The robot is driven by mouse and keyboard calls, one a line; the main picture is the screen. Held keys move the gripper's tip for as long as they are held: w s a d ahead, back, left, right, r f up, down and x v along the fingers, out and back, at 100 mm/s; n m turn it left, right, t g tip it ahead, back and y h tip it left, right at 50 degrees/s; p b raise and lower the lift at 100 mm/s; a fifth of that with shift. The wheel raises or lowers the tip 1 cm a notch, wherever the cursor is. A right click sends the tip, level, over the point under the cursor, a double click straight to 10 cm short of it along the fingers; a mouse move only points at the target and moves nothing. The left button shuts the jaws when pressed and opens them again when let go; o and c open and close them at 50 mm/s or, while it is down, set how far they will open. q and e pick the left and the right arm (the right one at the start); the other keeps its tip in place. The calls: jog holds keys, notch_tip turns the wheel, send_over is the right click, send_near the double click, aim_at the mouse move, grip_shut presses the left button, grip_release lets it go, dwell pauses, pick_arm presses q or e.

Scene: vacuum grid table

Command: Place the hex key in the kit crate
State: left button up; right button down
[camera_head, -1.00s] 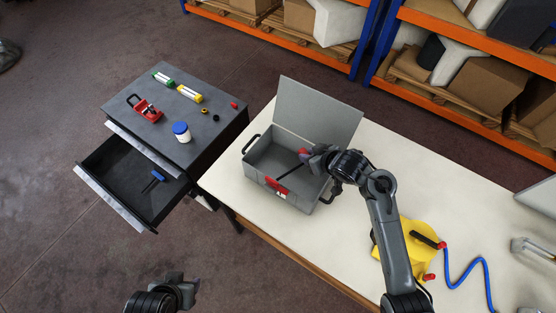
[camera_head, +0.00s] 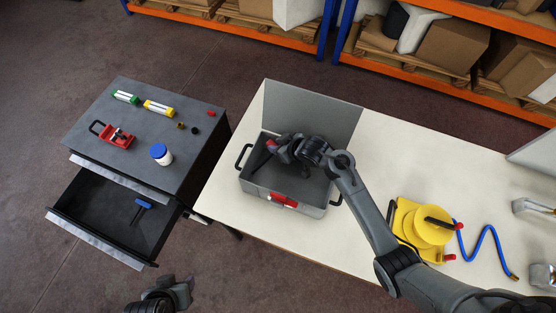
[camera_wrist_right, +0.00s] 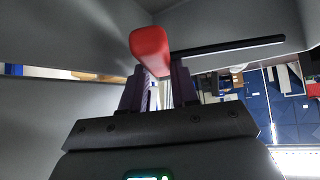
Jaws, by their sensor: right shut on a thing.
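The hex key, with a red handle (camera_head: 271,146) and a thin dark shaft, is held in my right gripper (camera_head: 280,148). In the right wrist view the red handle (camera_wrist_right: 150,48) sits between the finger ends (camera_wrist_right: 157,85), with the black shaft reaching right. The grey kit crate (camera_head: 285,207) stands on the pale table with its lid (camera_head: 315,112) raised. My right gripper and the hex key are over the crate's open interior, towards its left side. Whether the shaft touches the crate is unclear. My left gripper (camera_head: 182,292) is low in the head view, away from the crate; its jaw opening is unclear.
A dark drawer cabinet (camera_head: 190,85) stands left, its drawer open with a blue-handled tool (camera_head: 142,210) inside. A yellow reel (camera_head: 425,228) and blue hose (camera_head: 480,245) lie on the table right.

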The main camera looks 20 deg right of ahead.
send_over(278, 163)
notch_tip(278, 163, down, 6)
jog(key=shift+a+f, duration=0.1)
jog(key=shift+f, duration=0.05)
notch_tip(278, 163, down, 3)
jog(key=shift+f+b, duration=0.15)
jog(key=shift+b, duration=0.25)
jog(key=shift+f, duration=0.1)
jog(key=shift+f, duration=0.15)
jog(key=c, duration=1.1)
grip_release()
jog(key=shift+r, duration=0.2)
